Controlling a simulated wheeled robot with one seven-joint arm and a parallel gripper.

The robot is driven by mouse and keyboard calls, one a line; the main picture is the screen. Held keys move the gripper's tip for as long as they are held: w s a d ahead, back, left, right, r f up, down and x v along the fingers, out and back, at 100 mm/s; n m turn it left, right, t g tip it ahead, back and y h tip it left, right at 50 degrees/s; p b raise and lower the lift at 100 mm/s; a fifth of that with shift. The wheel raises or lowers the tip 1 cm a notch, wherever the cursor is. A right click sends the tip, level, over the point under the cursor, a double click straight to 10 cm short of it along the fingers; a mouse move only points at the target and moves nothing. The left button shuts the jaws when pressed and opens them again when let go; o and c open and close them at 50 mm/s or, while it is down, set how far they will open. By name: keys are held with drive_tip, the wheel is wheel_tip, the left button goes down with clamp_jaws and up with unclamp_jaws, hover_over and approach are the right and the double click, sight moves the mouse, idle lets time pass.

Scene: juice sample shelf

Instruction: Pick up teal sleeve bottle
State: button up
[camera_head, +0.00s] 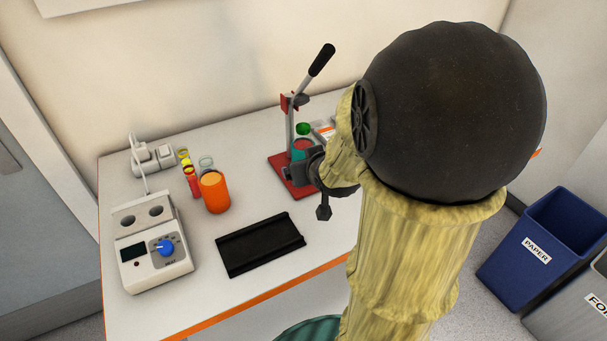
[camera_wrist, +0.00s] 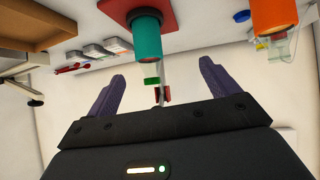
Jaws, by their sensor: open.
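The teal sleeve bottle (camera_head: 298,154) stands at the red base of a lever press, with a reddish top visible in the head view; my gripper partly hides it there. In the wrist view, where the scene looks inverted, the teal sleeve (camera_wrist: 148,40) lies ahead of my fingers, nearer the left one. My gripper (camera_head: 322,182) is beside the bottle on its right in the head view. In the wrist view, my gripper's two purple fingers (camera_wrist: 162,70) are spread wide with nothing held. Whether a finger touches the bottle cannot be told.
The press (camera_head: 289,110) has a raised black-handled lever. An orange-sleeved bottle (camera_head: 215,193) stands left of it, with small coloured tubes (camera_head: 191,179) behind. A black tray (camera_head: 260,245) lies in front. A white device (camera_head: 152,246) with a blue knob sits left. Blue paper bin (camera_head: 545,240) stands on the floor.

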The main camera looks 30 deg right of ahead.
drive_tip(key=d+f+n+t+y+b, duration=0.1)
drive_tip(key=d+f+t+b, duration=0.5)
drive_tip(key=b, duration=1.1)
drive_tip(key=shift+s+d+f+n+t+y+b, duration=0.25)
drive_tip(key=shift+f+n+t+y+b, duration=0.1)
drive_tip(key=shift+f+t+y, duration=0.35)
drive_tip(key=shift+r, duration=0.1)
drive_tip(key=shift+w+r+p, duration=0.1)
drive_tip(key=shift+p, duration=0.35)
drive_tip(key=w+p, duration=0.1)
drive_tip(key=p, duration=0.3)
drive_tip(key=shift+w+r, duration=0.1)
drive_tip(key=shift+r, duration=0.05)
drive_tip(key=shift+w+p, duration=0.15)
drive_tip(key=shift+p, duration=0.8)
drive_tip(key=p, duration=0.5)
drive_tip(key=shift+w, duration=0.35)
